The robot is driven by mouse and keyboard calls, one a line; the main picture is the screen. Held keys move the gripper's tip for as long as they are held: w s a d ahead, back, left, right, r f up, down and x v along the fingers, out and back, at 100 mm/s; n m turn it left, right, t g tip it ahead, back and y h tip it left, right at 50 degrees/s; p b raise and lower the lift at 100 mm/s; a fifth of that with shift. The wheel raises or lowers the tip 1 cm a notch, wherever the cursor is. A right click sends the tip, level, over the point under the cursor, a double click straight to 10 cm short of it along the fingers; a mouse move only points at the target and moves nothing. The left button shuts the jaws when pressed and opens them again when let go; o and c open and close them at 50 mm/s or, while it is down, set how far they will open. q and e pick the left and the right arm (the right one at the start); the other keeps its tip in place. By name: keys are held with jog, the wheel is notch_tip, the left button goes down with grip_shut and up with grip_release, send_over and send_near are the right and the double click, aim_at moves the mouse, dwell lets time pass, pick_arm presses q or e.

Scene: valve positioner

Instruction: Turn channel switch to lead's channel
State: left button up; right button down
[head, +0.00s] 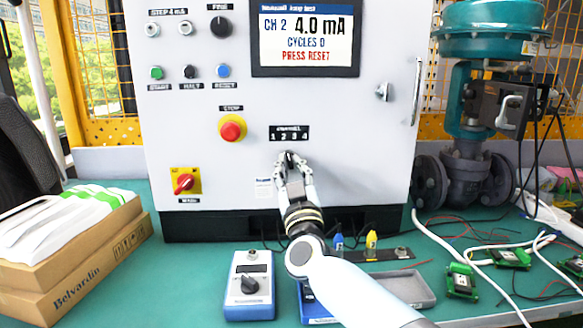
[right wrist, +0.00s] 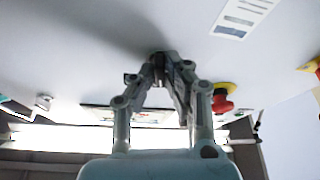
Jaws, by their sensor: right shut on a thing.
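The grey-white cabinet (head: 300,95) carries a "1 2 3 4" channel label (head: 289,133). The channel switch (head: 290,154) is a dark knob just under that label, mostly covered by my fingers. My right gripper (head: 291,163) reaches up to it from below and is shut on it. In the right wrist view the fingertips (right wrist: 160,66) meet at the dark knob against the panel. Its pointer direction is hidden. The screen (head: 305,37) reads CH 2, 4.0 mA, CYCLES 0, PRESS RESET. My left gripper is not in view.
A blue plug (head: 338,243) and a yellow plug (head: 371,241) stand near a dark strip on the green bench. A blue handheld meter (head: 249,285), grey tray (head: 408,286), cardboard boxes (head: 85,262) and white cable lie around. A red stop button (head: 231,128) is left of the switch.

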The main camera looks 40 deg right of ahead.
jog(key=shift+m, duration=0.4)
jog(key=m+g+h, duration=0.1)
jog(key=m, duration=0.1)
jog(key=m+g+h+p, duration=0.1)
jog(key=m, duration=0.2)
jog(key=m+h, duration=0.1)
jog(key=m, duration=0.2)
jog(key=shift+w+a+g+h+p, duration=0.15)
jog(key=shift+a+g+h+p, duration=0.1)
jog(key=shift+g+h+p, duration=0.15)
jog(key=m+g+h, duration=0.1)
jog(key=m, duration=0.3)
jog(key=m+g+h+p, duration=0.1)
jog(key=m+g, duration=0.1)
jog(key=m, duration=0.1)
jog(key=shift+w+a+r+m, duration=0.1)
jog(key=shift+a+m, duration=0.05)
jog(key=shift+m, duration=0.25)
jog(key=c, duration=1.4)
grip_release()
